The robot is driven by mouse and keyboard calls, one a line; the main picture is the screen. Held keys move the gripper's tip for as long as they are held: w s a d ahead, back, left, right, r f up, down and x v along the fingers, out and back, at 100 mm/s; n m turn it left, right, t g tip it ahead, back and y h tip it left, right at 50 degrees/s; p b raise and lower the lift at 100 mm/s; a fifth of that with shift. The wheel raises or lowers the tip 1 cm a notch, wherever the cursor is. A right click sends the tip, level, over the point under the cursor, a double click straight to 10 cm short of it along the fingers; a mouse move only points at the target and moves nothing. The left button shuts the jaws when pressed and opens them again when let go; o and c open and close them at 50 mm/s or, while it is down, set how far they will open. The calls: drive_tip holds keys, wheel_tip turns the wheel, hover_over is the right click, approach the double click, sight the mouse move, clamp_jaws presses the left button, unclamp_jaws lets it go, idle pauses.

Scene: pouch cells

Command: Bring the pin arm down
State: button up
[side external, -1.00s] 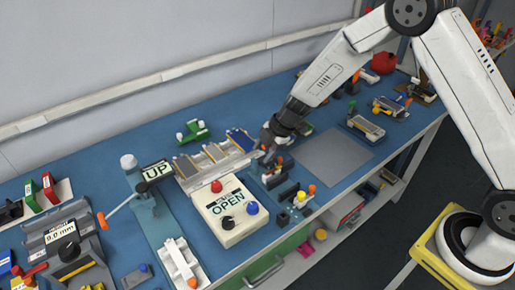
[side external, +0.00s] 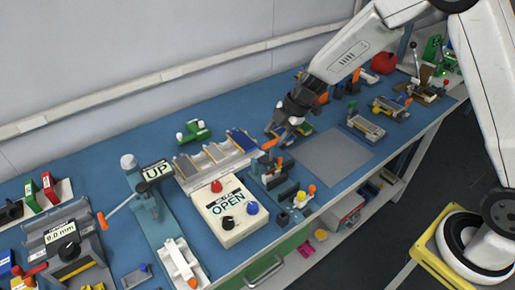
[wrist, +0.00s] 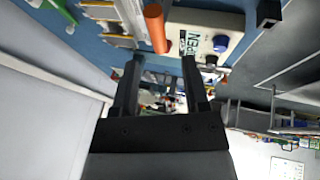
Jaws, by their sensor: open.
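An orange-handled arm (side external: 270,144) sits on a small blue fixture (side external: 268,180) right of the white OPEN box; I take it to be the pin arm. Its handle stands raised, above the fixture base. In the wrist view the orange handle (wrist: 155,28) shows beyond my fingertips, left of centre. My gripper (side external: 277,130) is just above and right of the handle in the side view. In the wrist view my gripper (wrist: 161,62) has its two black fingers apart with nothing between them. Whether a finger touches the handle cannot be told.
The white OPEN box (side external: 230,213) with its knobs stands close left of the fixture. Behind it lies a pale tray (side external: 210,158) of cells. An UP sign (side external: 157,171) and another orange lever (side external: 120,207) are further left. A bare grey plate (side external: 325,158) lies right.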

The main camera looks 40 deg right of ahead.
drive_tip(key=shift+s+d+r, duration=0.15)
drive_tip(key=shift+d+r, duration=0.05)
drive_tip(key=shift+r, duration=0.2)
drive_tip(key=c, duration=0.6)
drive_tip(key=shift+w+a, duration=0.1)
drive_tip(key=shift+w, duration=0.15)
clamp_jaws()
drive_tip(key=w+d+r+g, duration=0.3)
drive_tip(key=w+r+g, duration=0.4)
drive_tip(key=w+r, duration=0.1)
drive_tip(key=shift+w+d+r+h, duration=0.2)
drive_tip(key=shift+w+r+h, duration=0.15)
drive_tip(key=shift+w, duration=0.55)
